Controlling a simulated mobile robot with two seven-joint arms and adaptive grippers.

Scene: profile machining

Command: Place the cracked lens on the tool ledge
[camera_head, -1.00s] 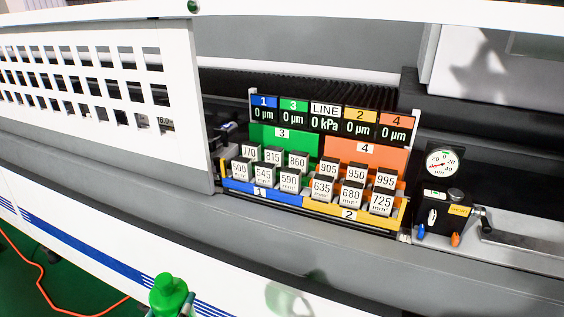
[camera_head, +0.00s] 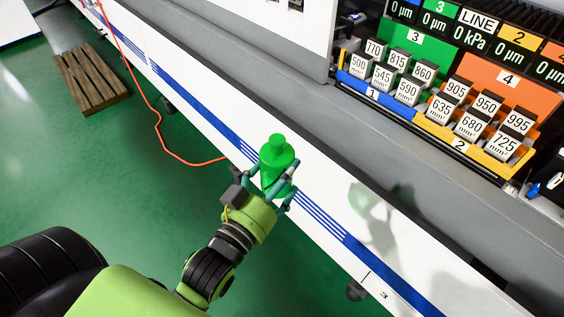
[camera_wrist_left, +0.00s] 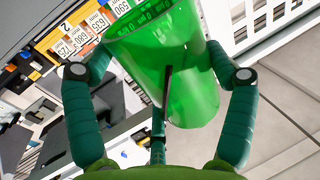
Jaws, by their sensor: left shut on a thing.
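My left gripper (camera_head: 279,174) is shut on a green bottle-shaped thing (camera_head: 277,153), held upright in front of the machine's white panel. The left wrist view shows the same green thing (camera_wrist_left: 172,65) large between my fingers (camera_wrist_left: 160,90), glossy, with a thin dark line down its side. I cannot tell from its shape whether it is the cracked lens. No other lens shows. The grey ledge (camera_head: 370,128) runs along the machine, above and behind the gripper; I cannot tell whether it is the tool ledge. My right gripper is not in view.
A coloured rack (camera_head: 465,138) of numbered blocks stands behind the ledge at the upper right. An orange cable (camera_head: 159,130) lies on the green floor, near a wooden pallet (camera_head: 89,78). The ledge is bare in front of the rack.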

